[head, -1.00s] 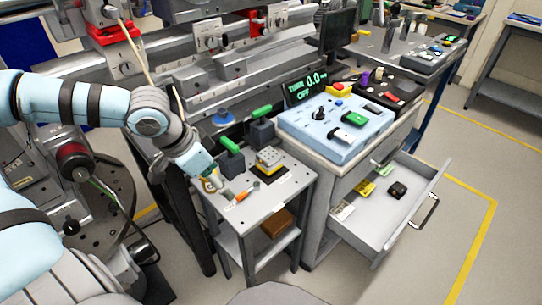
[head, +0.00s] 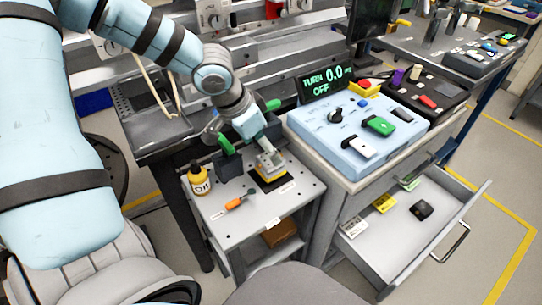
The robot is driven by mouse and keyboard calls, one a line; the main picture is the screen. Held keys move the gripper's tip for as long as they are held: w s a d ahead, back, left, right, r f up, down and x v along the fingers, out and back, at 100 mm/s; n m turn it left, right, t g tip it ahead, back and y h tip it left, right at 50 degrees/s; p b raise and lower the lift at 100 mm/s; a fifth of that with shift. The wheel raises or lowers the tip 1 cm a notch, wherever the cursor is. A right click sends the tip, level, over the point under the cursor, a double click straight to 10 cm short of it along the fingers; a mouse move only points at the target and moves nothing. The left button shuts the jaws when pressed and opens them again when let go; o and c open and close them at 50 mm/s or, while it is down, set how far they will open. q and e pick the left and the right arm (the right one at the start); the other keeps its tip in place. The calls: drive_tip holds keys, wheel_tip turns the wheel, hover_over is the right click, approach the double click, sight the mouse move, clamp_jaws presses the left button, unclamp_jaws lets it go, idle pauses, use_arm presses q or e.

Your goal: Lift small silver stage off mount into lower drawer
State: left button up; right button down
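The small silver stage (head: 271,163), with yellowish parts on it, sits on a black square mount (head: 270,184) on the small grey side table. My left gripper (head: 263,148) points down right over the stage, touching it or very close. Its fingertips are small and partly hidden, so I cannot tell whether they are closed on it. The open drawer (head: 386,256) of the cabinet is pulled out at the right. It holds a yellow item (head: 384,203), a black item (head: 422,210), a green item (head: 409,183) and a pale card (head: 353,227). My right gripper is not in view.
On the side table (head: 228,227) are a yellow oil bottle (head: 200,181) and an orange-handled screwdriver (head: 238,201). Dark blocks with green handles (head: 226,145) stand behind the stage. A light blue control panel (head: 350,130) tops the cabinet. The drawer's front middle is clear.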

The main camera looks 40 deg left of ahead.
sight(267, 160)
use_arm(q)
drive_tip(key=x, duration=0.1)
drive_tip(key=b+x, duration=0.1)
drive_tip(key=x, duration=0.1)
drive_tip(key=b+x, duration=0.1)
drive_tip(key=x, duration=0.1)
drive_tip(key=shift+w+a, duration=0.1)
drive_tip(key=shift+a, duration=0.25)
drive_tip(key=shift+b+x, duration=0.65)
drive_tip(key=shift+x, duration=0.55)
drive_tip(key=shift+w+a+f, duration=0.1)
drive_tip(key=shift+a+f, duration=0.05)
drive_tip(key=shift+c, duration=0.2)
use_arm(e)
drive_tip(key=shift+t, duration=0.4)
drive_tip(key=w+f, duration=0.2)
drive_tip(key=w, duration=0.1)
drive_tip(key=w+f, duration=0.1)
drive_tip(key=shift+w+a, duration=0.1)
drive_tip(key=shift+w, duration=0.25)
